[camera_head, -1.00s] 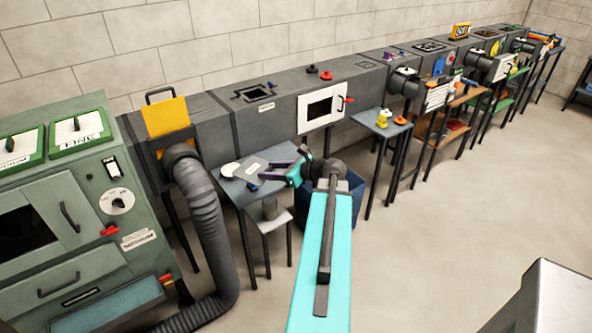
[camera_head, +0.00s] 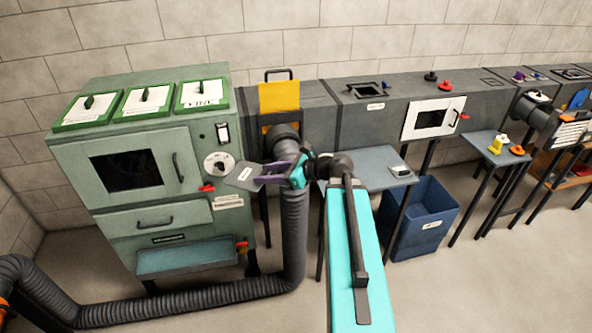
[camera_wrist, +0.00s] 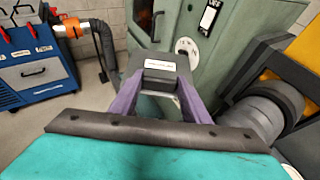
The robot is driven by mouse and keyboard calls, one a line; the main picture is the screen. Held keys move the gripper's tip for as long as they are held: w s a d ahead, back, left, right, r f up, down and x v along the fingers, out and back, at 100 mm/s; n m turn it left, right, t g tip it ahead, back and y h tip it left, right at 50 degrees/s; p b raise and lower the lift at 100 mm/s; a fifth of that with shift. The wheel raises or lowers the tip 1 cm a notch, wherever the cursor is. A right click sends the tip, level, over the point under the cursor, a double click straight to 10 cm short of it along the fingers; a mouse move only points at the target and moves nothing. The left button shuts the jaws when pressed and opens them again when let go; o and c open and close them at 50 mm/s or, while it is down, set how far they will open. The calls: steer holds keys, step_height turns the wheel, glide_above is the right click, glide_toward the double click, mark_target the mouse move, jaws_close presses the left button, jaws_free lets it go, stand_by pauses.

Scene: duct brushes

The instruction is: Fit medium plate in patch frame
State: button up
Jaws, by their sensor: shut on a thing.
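My gripper (camera_head: 268,174) has purple fingers and is shut on a flat grey plate (camera_head: 241,176) with a white label. The plate is held in the air in front of the green cabinet, left of the ribbed hose. In the wrist view the plate (camera_wrist: 137,62) sits between the fingers of my gripper (camera_wrist: 158,88), label facing the camera; the label text is too small to read. A dark square frame (camera_head: 352,91), which looks like the patch frame, lies on top of the grey duct, to the right of and behind my gripper. The plate is well apart from it.
The green cabinet (camera_head: 150,215) stands at left, the ribbed hose (camera_head: 294,235) close by my gripper. A yellow plate (camera_head: 280,98) stands upright in the duct. A small table (camera_head: 375,180) and blue bin (camera_head: 425,220) are at right. A blue cart (camera_wrist: 40,75) shows in the wrist view.

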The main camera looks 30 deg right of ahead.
mark_target(241, 187)
steer(key=shift+n+g+y, duration=0.7)
steer(key=shift+n+y, duration=0.1)
steer(key=shift+n, duration=0.1)
steer(key=a, duration=0.3)
steer(key=a+f+b, duration=0.1)
steer(key=a, duration=0.2)
steer(key=w+a+f+b, duration=0.1)
steer(key=a, duration=0.2)
steer(key=a+f+n+g+y+b, duration=0.1)
steer(key=a+f+b, duration=0.5)
steer(key=a+b, duration=0.1)
steer(key=shift+a+n, duration=0.3)
steer(key=shift+a, duration=0.45)
steer(key=shift+s+f, duration=0.1)
